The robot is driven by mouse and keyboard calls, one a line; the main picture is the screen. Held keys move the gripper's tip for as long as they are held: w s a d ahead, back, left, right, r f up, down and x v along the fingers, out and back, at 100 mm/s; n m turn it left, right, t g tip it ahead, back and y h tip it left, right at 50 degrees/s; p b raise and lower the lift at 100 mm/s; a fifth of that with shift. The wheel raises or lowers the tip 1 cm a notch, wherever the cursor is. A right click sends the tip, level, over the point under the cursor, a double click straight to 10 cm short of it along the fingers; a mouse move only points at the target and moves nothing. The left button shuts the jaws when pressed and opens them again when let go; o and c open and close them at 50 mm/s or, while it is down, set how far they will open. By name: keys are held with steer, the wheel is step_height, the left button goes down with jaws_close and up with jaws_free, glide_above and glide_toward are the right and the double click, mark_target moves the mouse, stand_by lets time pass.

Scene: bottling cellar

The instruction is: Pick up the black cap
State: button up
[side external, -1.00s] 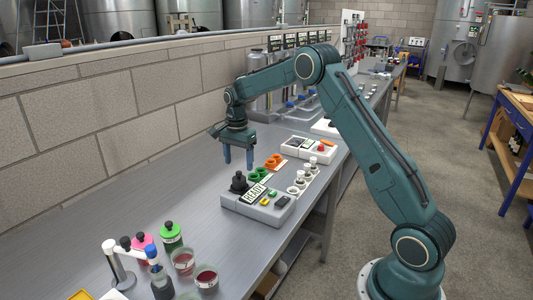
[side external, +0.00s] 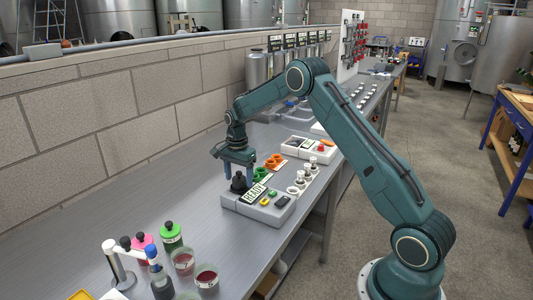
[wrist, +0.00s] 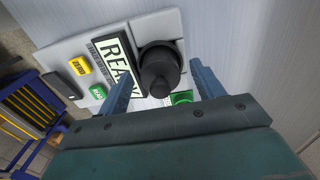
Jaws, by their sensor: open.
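The black cap (side external: 238,184), round with a narrower knob on top, sits on the left end of a grey device (side external: 262,208) on the bench. In the wrist view the cap (wrist: 159,68) lies beside the device's READY sign. My gripper (side external: 239,170) points down over the cap, open, with its two blue fingers apart. In the wrist view the fingers (wrist: 162,80) are on either side of the cap, with gaps visible. Whether the fingertips reach down to the cap's level is hard to tell.
The device carries yellow (side external: 264,202) and green (side external: 272,194) buttons. Orange and green rings (side external: 261,173) stand just behind it, white pieces (side external: 302,182) to its right. Bottles (side external: 171,235) and glasses (side external: 206,277) stand at the front. The bench left of the device is clear.

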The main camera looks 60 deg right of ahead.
steer(key=shift+f, duration=0.1)
stand_by(0.4)
steer(key=c, duration=1.1)
step_height(320, 180, up, 20)
steer(key=shift+f, duration=0.1)
stand_by(0.7)
glide_above(239, 172)
step_height(239, 172, down, 12)
steer(key=shift+w+f, duration=0.1)
steer(key=shift+f, duration=0.05)
